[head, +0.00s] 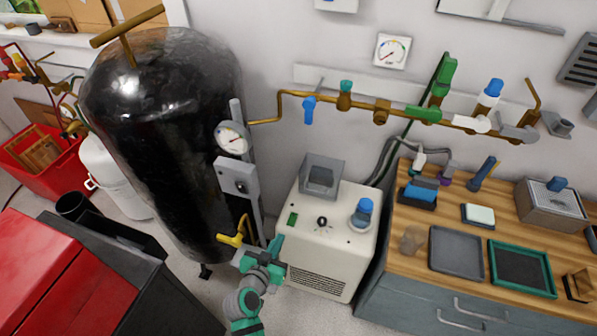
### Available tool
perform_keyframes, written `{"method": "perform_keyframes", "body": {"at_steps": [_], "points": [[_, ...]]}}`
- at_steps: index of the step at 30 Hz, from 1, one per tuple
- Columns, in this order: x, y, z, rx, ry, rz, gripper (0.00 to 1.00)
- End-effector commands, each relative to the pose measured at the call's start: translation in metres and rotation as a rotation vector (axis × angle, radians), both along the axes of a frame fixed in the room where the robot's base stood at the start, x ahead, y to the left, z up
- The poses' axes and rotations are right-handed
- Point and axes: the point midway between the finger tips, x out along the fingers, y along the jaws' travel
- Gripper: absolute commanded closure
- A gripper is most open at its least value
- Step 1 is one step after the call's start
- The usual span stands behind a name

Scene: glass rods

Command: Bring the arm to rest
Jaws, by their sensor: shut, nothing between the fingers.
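My gripper (259,258), teal and grey, shows at the lower middle of the head view, at the end of my arm (247,303). It is shut and empty. It is in front of the black tank's foot, left of the cream machine (326,245). A yellow valve handle (232,240) on a brass pipe appears right beside the gripper, at its upper left. I cannot tell whether they touch. The fingertips are small and partly hidden by the gripper's own body.
The tall black tank (160,130) with a gauge (233,138) stands behind my arm. A red and dark grey cabinet (70,275) is at lower left. A wooden bench (412,262) with trays is at right. Some grey floor (300,315) is bare around my arm.

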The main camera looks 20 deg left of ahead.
Motion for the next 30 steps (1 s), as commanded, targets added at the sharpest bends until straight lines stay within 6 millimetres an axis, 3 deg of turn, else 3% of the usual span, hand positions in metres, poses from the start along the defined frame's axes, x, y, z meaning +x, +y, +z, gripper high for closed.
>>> {"method": "perform_keyframes", "body": {"at_steps": [5, 10, 15, 20, 26, 30], "points": [[-0.001, -0.001, -0.001, 0.000, 0.002, 0.001, 1.00], [-0.023, -0.016, -0.016, 0.002, 0.026, 0.030, 1.00], [-0.069, -0.044, -0.036, 0.014, 0.055, 0.087, 1.00], [-0.116, -0.070, -0.040, 0.031, 0.058, 0.129, 1.00], [-0.172, -0.101, -0.028, 0.049, 0.034, 0.153, 1.00], [-0.210, -0.122, -0.010, 0.055, 0.003, 0.153, 1.00]]}}
